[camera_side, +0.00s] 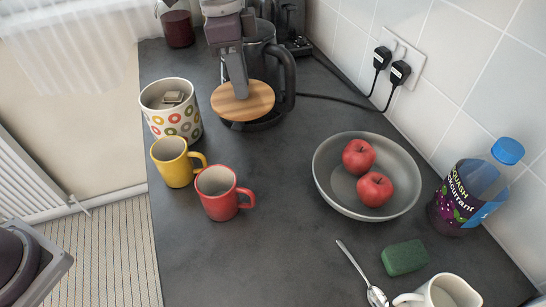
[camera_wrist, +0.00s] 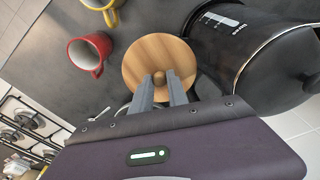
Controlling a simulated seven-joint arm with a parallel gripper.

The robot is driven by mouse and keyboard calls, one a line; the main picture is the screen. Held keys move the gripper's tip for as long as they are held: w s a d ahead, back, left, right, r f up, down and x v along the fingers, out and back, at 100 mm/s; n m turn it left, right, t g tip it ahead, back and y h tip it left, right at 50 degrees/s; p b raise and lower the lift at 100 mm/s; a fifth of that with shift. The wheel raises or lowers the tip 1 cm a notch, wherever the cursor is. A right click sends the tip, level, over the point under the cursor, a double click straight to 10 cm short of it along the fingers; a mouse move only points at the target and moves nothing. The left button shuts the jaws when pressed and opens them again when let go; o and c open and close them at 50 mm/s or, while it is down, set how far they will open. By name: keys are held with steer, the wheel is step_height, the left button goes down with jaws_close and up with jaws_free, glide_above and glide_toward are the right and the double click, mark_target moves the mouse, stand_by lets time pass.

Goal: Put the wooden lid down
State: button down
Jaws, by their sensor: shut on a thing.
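The wooden lid (camera_side: 243,103) is a round, pale wood disc. In the side view it is in front of the kettle, at the far end of the counter. In the wrist view the lid (camera_wrist: 151,57) shows its round knob between my fingers. My gripper (camera_side: 240,92) points down onto the lid from above, and it also shows in the wrist view (camera_wrist: 160,80). It is shut on the lid's knob. The lid looks held above the counter; its exact height I cannot tell. An open patterned pot (camera_side: 157,123) with wrapped contents stands to its left.
A dark kettle (camera_side: 284,75) stands right behind the lid, very close. A yellow mug (camera_side: 172,164) and a red mug (camera_side: 217,198) stand nearer. A grey bowl (camera_side: 330,185) with apples is to the right. The counter (camera_side: 275,250) is clear in the middle.

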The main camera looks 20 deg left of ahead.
steer(key=s+d+f, duration=0.2)
steer(key=d+f, duration=0.1)
steer(key=d, duration=0.4)
steer(key=f, duration=1)
steer(key=shift+w+d+f, duration=0.1)
steer(key=shift+d+f, duration=0.1)
steer(key=c, duration=1.3)
jaws_free()
steer(key=shift+f, duration=0.1)
step_height(320, 180, up, 12)
steer(key=a, duration=0.1)
steer(key=shift+s+a, duration=0.15)
steer(key=shift+s, duration=0.15)
